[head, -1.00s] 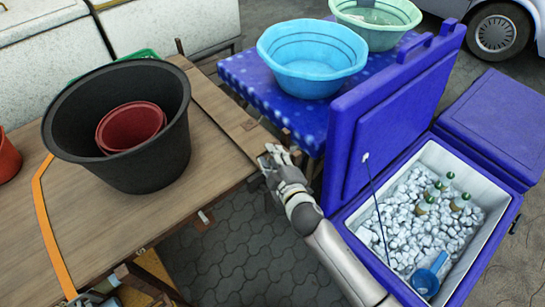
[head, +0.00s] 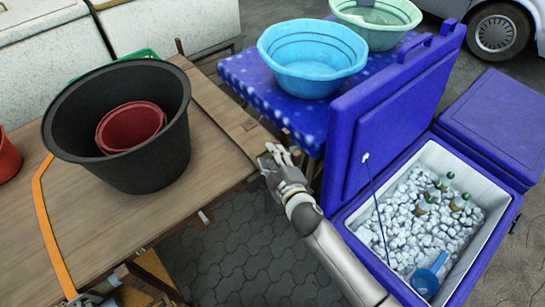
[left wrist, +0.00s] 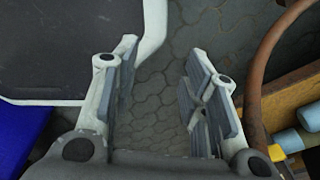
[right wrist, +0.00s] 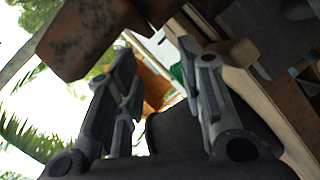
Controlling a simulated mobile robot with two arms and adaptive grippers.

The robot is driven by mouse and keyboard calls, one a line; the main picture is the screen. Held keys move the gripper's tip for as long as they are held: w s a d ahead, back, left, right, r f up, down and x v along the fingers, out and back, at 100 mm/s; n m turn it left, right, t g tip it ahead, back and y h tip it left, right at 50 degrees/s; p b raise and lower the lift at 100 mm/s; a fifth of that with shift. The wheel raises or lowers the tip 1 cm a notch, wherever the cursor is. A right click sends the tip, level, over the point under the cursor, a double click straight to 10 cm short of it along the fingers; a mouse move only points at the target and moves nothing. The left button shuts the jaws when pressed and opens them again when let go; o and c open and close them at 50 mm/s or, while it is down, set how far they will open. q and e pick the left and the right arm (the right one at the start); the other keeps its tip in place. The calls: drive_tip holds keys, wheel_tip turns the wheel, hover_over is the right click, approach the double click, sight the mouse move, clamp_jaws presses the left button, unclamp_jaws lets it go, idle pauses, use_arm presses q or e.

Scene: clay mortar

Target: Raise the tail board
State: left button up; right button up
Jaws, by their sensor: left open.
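A brown wooden plank (head: 222,108), which looks like the tail board, runs along the right end of the wooden cart bed (head: 100,225). I cannot tell its exact tilt. My right gripper (head: 275,153) is at the plank's near end, beside the cart corner; whether it touches is unclear. In the right wrist view the right gripper (right wrist: 157,52) has its fingers apart with nothing seen gripped between them. A rusty brown block (right wrist: 80,40) is close beside its left finger. My left gripper (left wrist: 160,60) is open and empty over paving in the left wrist view.
A black tub (head: 125,165) holding a red bucket (head: 130,127) stands on the cart bed. A blue table (head: 245,80) with basins is behind. An open blue cooler (head: 400,110) of ice stands right of my right arm. An orange strap (head: 50,230) crosses the bed.

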drive_tip(key=v, duration=1.2)
drive_tip(key=shift+r, duration=0.1)
